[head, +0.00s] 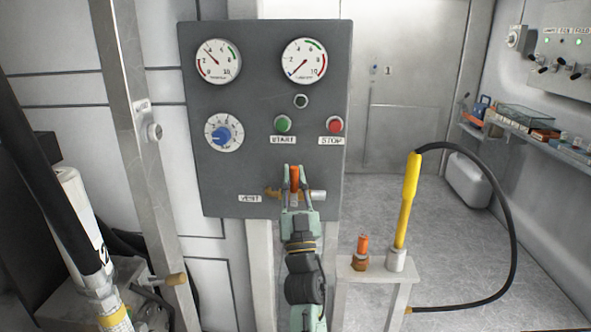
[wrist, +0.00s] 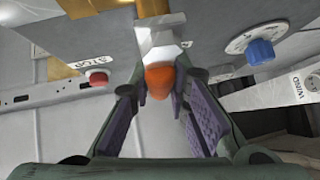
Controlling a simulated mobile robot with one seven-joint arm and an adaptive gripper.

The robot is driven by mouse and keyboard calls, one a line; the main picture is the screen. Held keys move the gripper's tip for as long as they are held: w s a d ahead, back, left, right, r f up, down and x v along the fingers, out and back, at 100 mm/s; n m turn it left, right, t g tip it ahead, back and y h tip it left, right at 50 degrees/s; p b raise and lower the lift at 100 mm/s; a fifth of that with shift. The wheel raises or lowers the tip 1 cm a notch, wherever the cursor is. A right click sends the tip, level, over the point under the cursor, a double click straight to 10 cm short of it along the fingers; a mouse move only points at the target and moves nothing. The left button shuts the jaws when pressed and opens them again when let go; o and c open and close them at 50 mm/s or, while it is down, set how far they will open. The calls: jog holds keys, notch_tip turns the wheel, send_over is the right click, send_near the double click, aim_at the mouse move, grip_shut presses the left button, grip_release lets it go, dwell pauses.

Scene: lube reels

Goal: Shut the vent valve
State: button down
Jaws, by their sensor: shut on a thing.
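The vent valve is at the bottom of the grey panel, beside the VENT label (head: 250,198). Its orange handle (head: 294,173) stands upright in the head view, on a brass and silver body (head: 318,194). My gripper (head: 294,172) is at the handle, with a finger on each side of it. In the wrist view the orange handle tip (wrist: 159,80) sits between the purple-padded fingers of my gripper (wrist: 163,100), which are shut on it. The fingers partly hide the handle and valve body in the head view.
The grey panel (head: 263,95) holds two gauges, a blue knob (head: 221,135), a green START button (head: 283,124) and a red STOP button (head: 335,125). A stand at right carries a yellow-handled tool (head: 410,190) with a black hose and another orange-topped fitting (head: 362,245).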

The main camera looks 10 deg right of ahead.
jog(key=shift+a, duration=0.1)
dwell(0.3)
jog(key=c, duration=1.5)
grip_release()
jog(key=shift+f, duration=0.1)
jog(key=shift+s+f, duration=0.25)
jog(key=shift+f, duration=0.05)
jog(key=v, duration=1.1)
jog(key=shift+s, duration=0.1)
